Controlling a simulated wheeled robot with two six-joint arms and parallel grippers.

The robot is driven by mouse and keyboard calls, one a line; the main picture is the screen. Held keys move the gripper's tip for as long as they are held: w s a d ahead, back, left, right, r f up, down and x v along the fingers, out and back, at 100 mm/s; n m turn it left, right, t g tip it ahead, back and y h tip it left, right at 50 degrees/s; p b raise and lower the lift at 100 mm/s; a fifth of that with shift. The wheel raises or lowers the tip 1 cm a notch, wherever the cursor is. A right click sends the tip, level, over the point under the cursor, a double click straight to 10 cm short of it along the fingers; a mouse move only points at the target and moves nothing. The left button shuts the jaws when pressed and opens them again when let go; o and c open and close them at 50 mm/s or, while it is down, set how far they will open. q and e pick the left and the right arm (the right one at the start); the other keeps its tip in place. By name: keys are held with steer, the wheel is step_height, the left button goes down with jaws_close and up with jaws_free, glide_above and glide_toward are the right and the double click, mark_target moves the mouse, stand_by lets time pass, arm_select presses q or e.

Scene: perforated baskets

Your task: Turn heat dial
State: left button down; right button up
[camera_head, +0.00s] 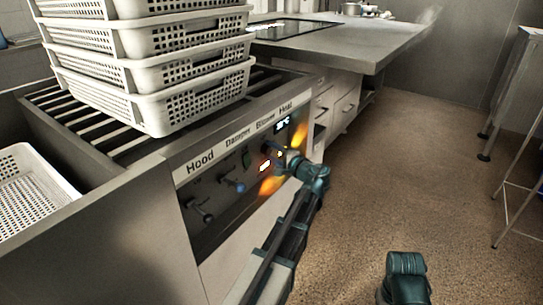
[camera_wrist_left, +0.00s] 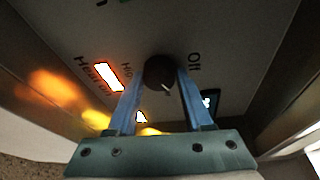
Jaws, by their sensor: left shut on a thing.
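The heat dial (camera_wrist_left: 159,70) is a round black knob with a white pointer mark, on the grey control panel (camera_head: 222,203). In the left wrist view, "Off" is printed to the right of the dial and a partly hidden label to its left. The blue fingers of my left gripper (camera_wrist_left: 161,80) are shut on the dial, one on each side. In the head view, my left gripper (camera_head: 285,158) is at the panel's right end, under the word "Heat", and hides the dial.
A lit "Heat on" lamp (camera_wrist_left: 109,74) and a small display (camera_wrist_left: 210,101) flank the dial. Lever handles (camera_head: 233,186) sit further left on the panel. Stacked white perforated baskets (camera_head: 150,75) stand on the slatted top above. Open brown floor (camera_head: 400,170) lies to the right.

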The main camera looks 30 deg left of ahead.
arm_select(q)
steer(key=n+b, duration=0.1)
steer(key=n+y+b, duration=0.1)
steer(key=n, duration=0.1)
steer(key=shift+s+f+t, duration=0.1)
steer(key=shift+f+t, duration=0.25)
steer(key=shift+t, duration=0.05)
steer(key=n+y+b, duration=0.1)
steer(key=n+b, duration=0.1)
steer(key=n, duration=0.2)
steer(key=shift+f, duration=0.1)
steer(key=n+y+b, duration=0.1)
steer(key=n+b, duration=0.1)
steer(key=n, duration=0.1)
steer(key=shift+n+g+y+b, duration=0.4)
steer(key=shift+n+y+b, duration=0.15)
steer(key=shift+n, duration=1.25)
steer(key=shift+c, duration=1.5)
jaws_free()
